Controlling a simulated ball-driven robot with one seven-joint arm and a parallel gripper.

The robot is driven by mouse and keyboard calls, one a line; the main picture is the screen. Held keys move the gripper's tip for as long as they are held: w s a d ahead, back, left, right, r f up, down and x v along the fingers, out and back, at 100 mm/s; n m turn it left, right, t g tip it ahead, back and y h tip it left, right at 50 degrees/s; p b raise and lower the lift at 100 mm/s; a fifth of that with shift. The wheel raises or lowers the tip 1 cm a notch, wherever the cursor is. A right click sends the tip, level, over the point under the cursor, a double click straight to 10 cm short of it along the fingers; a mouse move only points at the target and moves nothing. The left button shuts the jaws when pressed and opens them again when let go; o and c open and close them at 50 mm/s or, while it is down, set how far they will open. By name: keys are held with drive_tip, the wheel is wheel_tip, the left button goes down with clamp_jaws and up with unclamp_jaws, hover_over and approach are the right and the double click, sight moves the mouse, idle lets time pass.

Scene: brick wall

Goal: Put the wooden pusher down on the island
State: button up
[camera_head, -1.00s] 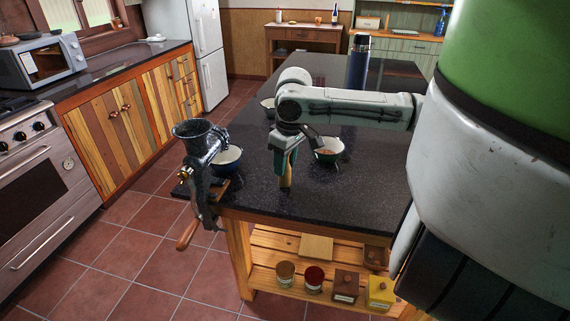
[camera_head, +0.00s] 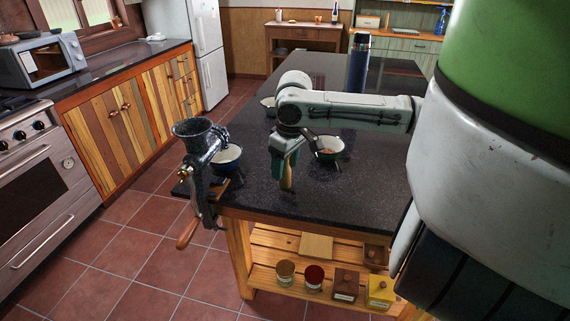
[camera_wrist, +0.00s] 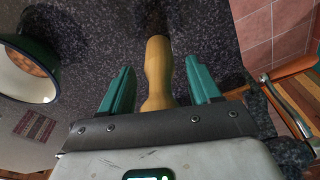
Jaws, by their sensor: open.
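The wooden pusher (camera_wrist: 158,70) is a pale, turned stick. In the wrist view it lies between the two green fingers of my gripper (camera_wrist: 158,90), with a gap on each side. In the head view the pusher (camera_head: 287,177) shows just below my gripper (camera_head: 286,166), at the near part of the dark speckled island top (camera_head: 340,200). Its lower end looks to be at the island surface; I cannot tell whether it stands alone or leans. My gripper is open around it.
A dark meat grinder (camera_head: 195,150) is clamped at the island's left corner. A blue bowl (camera_head: 228,160) stands beside it, and a green bowl (camera_head: 329,148) stands right of my gripper. A dark bottle (camera_head: 358,65) stands farther back. The right front of the top is clear.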

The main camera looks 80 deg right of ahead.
drive_tip(key=r, duration=0.4)
drive_tip(key=s+r, duration=0.1)
drive_tip(key=r, duration=0.7)
drive_tip(key=shift+s+a+r, duration=0.15)
drive_tip(key=shift+a, duration=0.2)
